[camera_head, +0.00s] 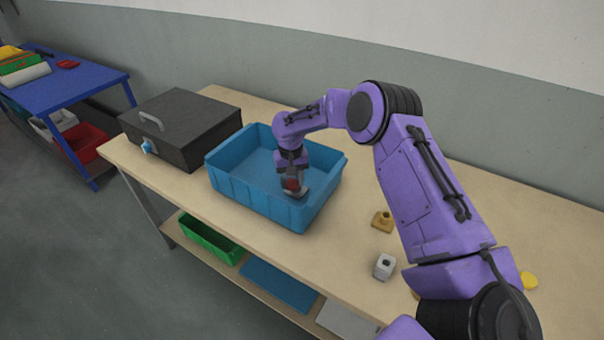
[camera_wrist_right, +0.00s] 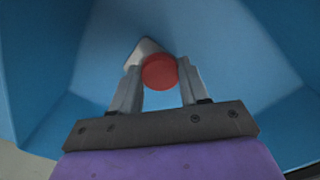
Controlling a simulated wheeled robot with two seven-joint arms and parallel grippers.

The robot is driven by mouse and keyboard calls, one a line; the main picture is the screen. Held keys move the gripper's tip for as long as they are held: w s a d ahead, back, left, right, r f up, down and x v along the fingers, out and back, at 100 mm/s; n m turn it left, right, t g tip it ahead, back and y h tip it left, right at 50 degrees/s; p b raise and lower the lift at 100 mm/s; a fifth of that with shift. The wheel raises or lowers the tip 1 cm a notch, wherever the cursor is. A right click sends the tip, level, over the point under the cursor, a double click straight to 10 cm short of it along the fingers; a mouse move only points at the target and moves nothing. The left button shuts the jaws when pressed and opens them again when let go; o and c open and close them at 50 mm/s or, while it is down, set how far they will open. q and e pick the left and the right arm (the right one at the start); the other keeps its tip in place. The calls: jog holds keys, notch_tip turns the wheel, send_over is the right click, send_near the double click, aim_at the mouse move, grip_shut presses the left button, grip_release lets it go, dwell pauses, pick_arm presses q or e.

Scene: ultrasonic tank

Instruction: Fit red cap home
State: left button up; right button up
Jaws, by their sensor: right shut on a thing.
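The red cap (camera_head: 291,184) is low inside the blue bin (camera_head: 240,195), near its right end. My right gripper (camera_head: 292,185) points down into the bin and is shut on the red cap; the cap also shows between the two fingers in the right wrist view (camera_wrist_right: 159,72). A pale grey-white piece (camera_wrist_right: 141,52) lies right behind the cap in the wrist view, partly hidden by it. I cannot tell whether the cap is touching it or seated on it. My left gripper is not in view.
A black box (camera_head: 185,122) with a handle and blue tap stands left of the bin. A tan fitting (camera_head: 382,222) and a grey block with a hole (camera_head: 384,266) stand on the wooden table (camera_head: 345,240) to the right. A yellow piece (camera_head: 529,280) lies beyond my arm.

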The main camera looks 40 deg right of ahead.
jog(key=shift+w+d+f, duration=0.1)
jog(key=shift+w+f, duration=0.1)
jog(key=shift+w, duration=0.25)
jog(key=shift+w+d+f, duration=0.1)
jog(key=shift+w+f, duration=0.1)
jog(key=shift+w, duration=0.2)
jog(key=shift+c, duration=0.3)
jog(key=shift+w, duration=0.2)
jog(key=shift+s+r, duration=0.2)
jog(key=shift+r, duration=0.05)
jog(key=shift+s+d+r, duration=0.15)
jog(key=shift+s+d, duration=0.05)
jog(key=shift+s, duration=0.1)
jog(key=shift+s+d+r, duration=0.3)
jog(key=shift+s+r, duration=0.3)
jog(key=shift+s, duration=0.2)
jog(key=shift+w+f, duration=0.3)
jog(key=shift+w, duration=0.25)
jog(key=shift+w+f, duration=0.3)
jog(key=shift+w, duration=0.2)
jog(key=shift+w+d, duration=0.15)
jog(key=shift+w, duration=0.05)
jog(key=shift+s+d+r, duration=0.25)
jog(key=shift+s+r, duration=0.05)
jog(key=shift+w+d+f, duration=0.15)
jog(key=shift+w, duration=0.3)
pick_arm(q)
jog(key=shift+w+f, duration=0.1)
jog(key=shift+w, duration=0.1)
